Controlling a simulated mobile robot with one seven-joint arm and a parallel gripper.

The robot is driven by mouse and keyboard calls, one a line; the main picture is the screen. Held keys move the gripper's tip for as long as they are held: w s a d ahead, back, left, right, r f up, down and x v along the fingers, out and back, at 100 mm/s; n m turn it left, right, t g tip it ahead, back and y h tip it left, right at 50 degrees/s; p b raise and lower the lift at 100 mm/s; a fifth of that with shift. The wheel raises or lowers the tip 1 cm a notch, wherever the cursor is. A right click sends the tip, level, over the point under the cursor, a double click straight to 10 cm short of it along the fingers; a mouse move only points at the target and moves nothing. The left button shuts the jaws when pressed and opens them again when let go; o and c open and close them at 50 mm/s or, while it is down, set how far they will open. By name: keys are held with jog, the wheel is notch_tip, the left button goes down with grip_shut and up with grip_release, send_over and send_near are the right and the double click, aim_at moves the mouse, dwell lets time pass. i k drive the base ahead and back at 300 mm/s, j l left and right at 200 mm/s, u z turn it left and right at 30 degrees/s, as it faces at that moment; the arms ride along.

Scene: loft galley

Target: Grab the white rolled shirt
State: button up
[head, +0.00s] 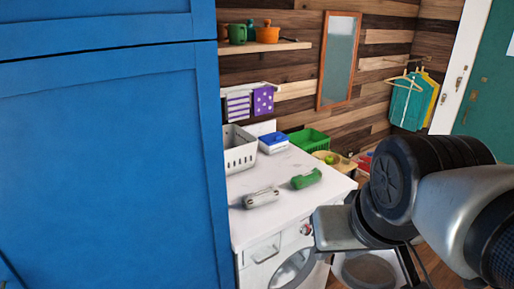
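A white rolled shirt (261,197) lies on the white top (243,221) of a washing machine, near its front edge. A green rolled cloth (306,178) lies to its right and a little farther back, apart from it. My arm fills the right side of the head view, to the right of the machine. The gripper's fingers cannot be made out, so its opening and anything in it cannot be told.
A white basket (239,150), a blue-lidded box (272,142) and a green crate (309,140) stand behind the rolls. A tall blue cabinet (110,150) blocks the left. A wall shelf (264,46) and mirror (339,62) are above.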

aim_at(270, 194)
jog(key=i+l+u, duration=1.05)
jog(key=l, duration=0.3)
jog(key=k+j, duration=0.05)
